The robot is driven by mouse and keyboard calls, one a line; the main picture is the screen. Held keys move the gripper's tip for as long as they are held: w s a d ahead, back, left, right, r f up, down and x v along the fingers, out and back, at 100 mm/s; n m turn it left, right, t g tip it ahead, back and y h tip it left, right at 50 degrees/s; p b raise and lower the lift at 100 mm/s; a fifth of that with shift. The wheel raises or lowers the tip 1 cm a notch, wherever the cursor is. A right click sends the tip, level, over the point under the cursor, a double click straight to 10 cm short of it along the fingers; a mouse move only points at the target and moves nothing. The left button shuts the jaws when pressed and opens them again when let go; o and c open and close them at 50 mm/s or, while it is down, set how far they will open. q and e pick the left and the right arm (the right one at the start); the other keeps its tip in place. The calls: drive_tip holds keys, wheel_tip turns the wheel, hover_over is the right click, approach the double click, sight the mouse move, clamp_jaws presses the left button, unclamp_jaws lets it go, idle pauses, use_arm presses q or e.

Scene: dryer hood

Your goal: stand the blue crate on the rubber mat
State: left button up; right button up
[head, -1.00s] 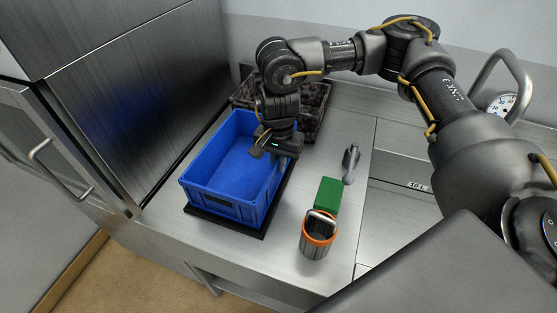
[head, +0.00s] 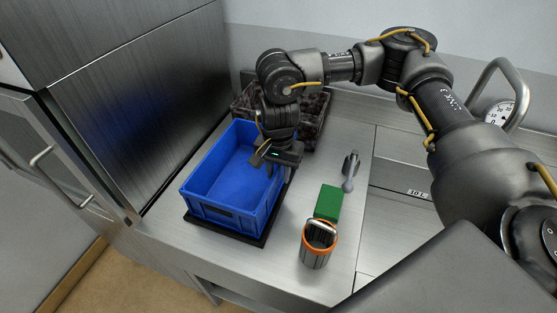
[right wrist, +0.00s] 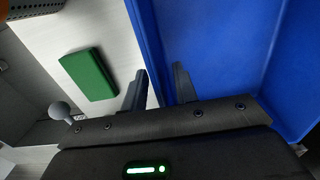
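The blue crate (head: 232,213) stands upright on the black rubber mat (head: 262,238), whose edge shows along the crate's front and right sides. My right gripper (head: 262,158) is at the crate's right wall towards the back. In the right wrist view my right gripper (right wrist: 158,85) has its fingers apart, one outside and one inside the wall of the blue crate (right wrist: 215,50). A light gap shows between the outer finger and the wall, so it is open around the rim. The crate is empty. My left gripper is out of view.
A dark mottled crate (head: 318,110) stands behind the blue crate. To the right are a green block (head: 328,202), an orange-rimmed cup (head: 316,253) and a grey handled tool (head: 350,172). A steel cabinet wall (head: 150,100) rises close on the left.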

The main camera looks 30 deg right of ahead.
wheel_tip(320, 180, up, 12)
drive_tip(key=shift+r+b, duration=0.1)
drive_tip(key=shift+b, duration=0.95)
